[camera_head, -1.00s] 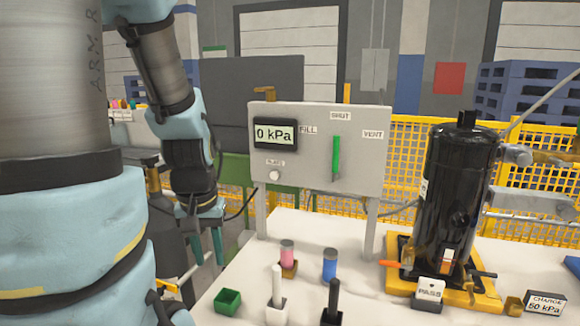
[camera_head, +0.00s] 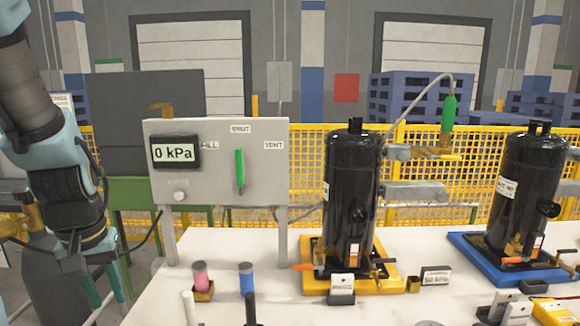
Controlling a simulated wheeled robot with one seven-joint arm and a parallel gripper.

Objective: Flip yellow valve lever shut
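A yellow lever (camera_head: 440,157) lies roughly level on a brass valve fitting (camera_head: 431,151) below a green handle-like piece (camera_head: 448,112), right of the black compressor (camera_head: 350,200) on the yellow pallet (camera_head: 375,287). A grey hose runs up from behind to the green piece. My gripper (camera_head: 103,300) is at the lower left, pointing down, its teal fingers apart with nothing visible between them. It is far left of the lever, beyond the grey panel. The fingertips run close to the table's left edge.
The grey panel (camera_head: 217,190) reads 0 kPa and has a green upright lever (camera_head: 239,172). Pink (camera_head: 200,275) and blue (camera_head: 246,278) cylinders stand in front. A second black compressor (camera_head: 520,195) stands on a blue pallet (camera_head: 470,249). Yellow fencing (camera_head: 300,140) runs behind.

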